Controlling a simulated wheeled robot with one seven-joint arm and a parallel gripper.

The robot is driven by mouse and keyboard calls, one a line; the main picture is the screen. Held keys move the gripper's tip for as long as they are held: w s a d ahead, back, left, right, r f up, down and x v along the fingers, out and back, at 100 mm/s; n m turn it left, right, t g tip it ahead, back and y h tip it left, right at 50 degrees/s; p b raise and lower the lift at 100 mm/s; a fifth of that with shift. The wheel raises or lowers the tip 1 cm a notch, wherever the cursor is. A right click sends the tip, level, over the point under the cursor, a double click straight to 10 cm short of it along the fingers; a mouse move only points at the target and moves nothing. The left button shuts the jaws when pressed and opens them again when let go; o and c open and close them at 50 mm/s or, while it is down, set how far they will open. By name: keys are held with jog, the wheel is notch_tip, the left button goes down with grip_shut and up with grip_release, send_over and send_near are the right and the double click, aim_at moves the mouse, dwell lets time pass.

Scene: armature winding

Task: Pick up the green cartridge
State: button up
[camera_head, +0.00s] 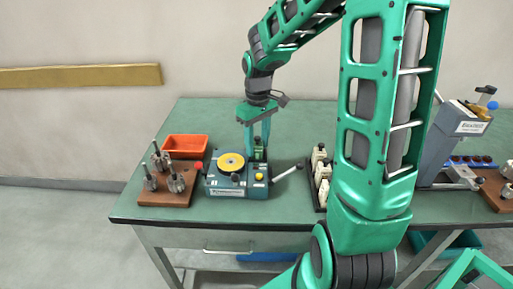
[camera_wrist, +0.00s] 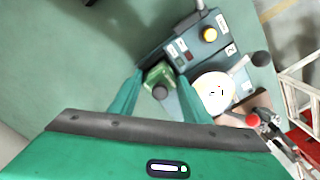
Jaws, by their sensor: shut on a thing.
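The green cartridge (camera_head: 259,154) is a small block at the back of the blue winding machine (camera_head: 226,191). My gripper (camera_head: 257,146) points down over it, with its fingers on either side. In the wrist view the cartridge (camera_wrist: 158,75) shows between the two green fingertips (camera_wrist: 158,86), with a dark round knob on it. My gripper is shut on it. The cartridge is close against the machine; I cannot tell whether it still rests in a seat there.
The machine has a yellow disc (camera_head: 231,162) and a lever (camera_head: 288,171) at its right. An orange bin (camera_head: 186,146) and a brown board (camera_head: 163,198) with metal parts stand left. A rack of white parts (camera_head: 322,180) stands right. The green table (camera_head: 205,116) is bare behind.

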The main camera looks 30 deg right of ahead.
jog(key=shift+r, duration=0.5)
jog(key=r, duration=0.3)
jog(key=shift+a+r, duration=0.2)
jog(key=s+a+r, duration=0.2)
jog(key=a+r, duration=0.4)
jog(key=a, duration=0.5)
jog(key=shift+r, duration=0.25)
